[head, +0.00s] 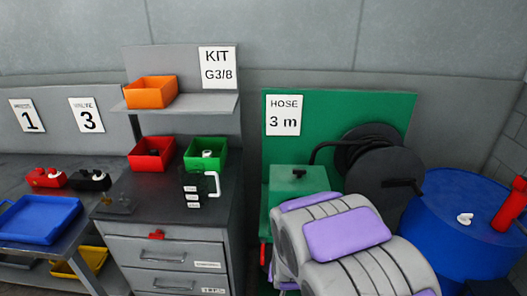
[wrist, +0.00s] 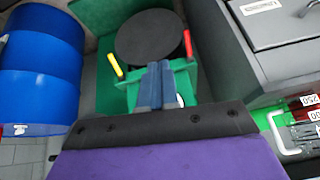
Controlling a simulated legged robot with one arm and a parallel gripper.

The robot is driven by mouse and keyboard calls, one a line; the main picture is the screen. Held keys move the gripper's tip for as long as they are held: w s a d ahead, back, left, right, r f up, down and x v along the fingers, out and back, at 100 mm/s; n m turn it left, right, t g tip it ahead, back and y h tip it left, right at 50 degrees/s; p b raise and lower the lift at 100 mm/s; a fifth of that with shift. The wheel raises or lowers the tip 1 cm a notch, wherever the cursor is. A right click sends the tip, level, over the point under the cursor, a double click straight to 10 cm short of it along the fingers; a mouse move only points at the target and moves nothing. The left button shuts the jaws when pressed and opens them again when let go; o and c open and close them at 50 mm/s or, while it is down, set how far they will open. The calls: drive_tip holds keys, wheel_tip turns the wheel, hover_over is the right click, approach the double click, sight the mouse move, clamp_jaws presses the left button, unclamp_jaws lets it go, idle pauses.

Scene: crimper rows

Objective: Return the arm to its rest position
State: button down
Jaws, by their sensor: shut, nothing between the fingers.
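My arm (head: 345,238), grey with purple panels, fills the lower middle and right of the head view, in front of the green hose stand. Its gripper end does not show there. In the wrist view my gripper (wrist: 156,72) has its two blue-grey fingers together and nothing between them. The fingers point toward the green stand (wrist: 98,60) and the round dark hose reel (wrist: 148,36), overlapping them in the picture. I cannot tell the exact gap between the fingers and the stand.
A drawer cabinet (head: 165,255) with red (head: 152,160), green (head: 203,167) and orange bins (head: 150,92) stands left of my arm. A blue drum (head: 455,235) with a red object (head: 509,205) on top is at right. A blue tray (head: 38,220) lies far left.

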drive_tip(key=s+d+r+g, duration=0.2)
drive_tip(key=s+r, duration=0.4)
drive_tip(key=s, duration=0.4)
drive_tip(key=s+d+r+n+g, duration=0.1)
drive_tip(key=s+d+r+g, duration=0.2)
drive_tip(key=s+r, duration=0.3)
drive_tip(key=s+d+r+g, duration=0.2)
drive_tip(key=s+r, duration=0.4)
drive_tip(key=s, duration=0.9)
drive_tip(key=shift+d+n+g, duration=0.3)
drive_tip(key=shift+d, duration=0.2)
